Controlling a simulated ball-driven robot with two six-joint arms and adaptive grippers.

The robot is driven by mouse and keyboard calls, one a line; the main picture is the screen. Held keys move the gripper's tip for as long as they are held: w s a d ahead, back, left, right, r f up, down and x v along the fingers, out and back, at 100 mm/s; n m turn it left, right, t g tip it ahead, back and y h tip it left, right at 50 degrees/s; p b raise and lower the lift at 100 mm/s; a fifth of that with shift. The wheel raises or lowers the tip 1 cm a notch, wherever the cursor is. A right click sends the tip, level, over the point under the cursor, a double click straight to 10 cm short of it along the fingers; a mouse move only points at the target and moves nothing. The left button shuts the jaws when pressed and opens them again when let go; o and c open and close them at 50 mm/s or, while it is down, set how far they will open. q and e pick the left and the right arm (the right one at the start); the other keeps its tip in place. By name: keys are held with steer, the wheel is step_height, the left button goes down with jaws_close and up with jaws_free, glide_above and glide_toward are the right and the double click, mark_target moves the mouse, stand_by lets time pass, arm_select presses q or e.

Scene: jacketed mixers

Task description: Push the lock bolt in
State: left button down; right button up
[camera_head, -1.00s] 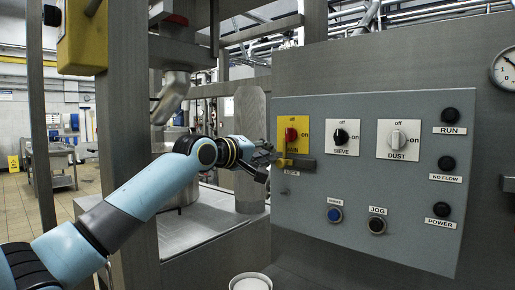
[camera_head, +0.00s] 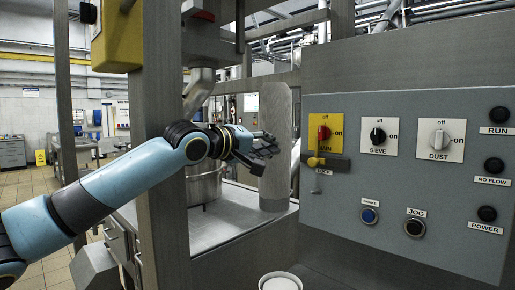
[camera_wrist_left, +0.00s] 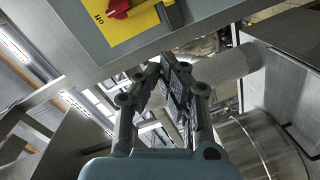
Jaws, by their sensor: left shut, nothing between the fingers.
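The lock bolt (camera_head: 315,162) is a small yellow knob at the left end of a dark horizontal bar, just under the yellow MAIN switch plate (camera_head: 324,131). A LOCK label sits below it. The plate, with its red knob, also shows at the top of the left wrist view (camera_wrist_left: 138,28), with a dark grey piece at its edge that may be the bolt's bar. My left gripper (camera_head: 275,146) is shut and empty, to the left of the panel's edge and apart from the bolt. Its fingers also show in the left wrist view (camera_wrist_left: 166,64). My right gripper is out of view.
The grey control panel (camera_head: 400,185) carries SIEVE and DUST switches and several buttons. A steel vessel (camera_head: 204,185) stands behind the arm. A white cup (camera_head: 280,282) is at the bottom edge.

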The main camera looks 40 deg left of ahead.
arm_select(q)
steer(key=shift+s+a+r, duration=0.1)
steer(key=shift+s+a, duration=0.15)
steer(key=shift+s, duration=0.65)
steer(key=shift+s+a, duration=0.2)
steer(key=shift+s, duration=0.65)
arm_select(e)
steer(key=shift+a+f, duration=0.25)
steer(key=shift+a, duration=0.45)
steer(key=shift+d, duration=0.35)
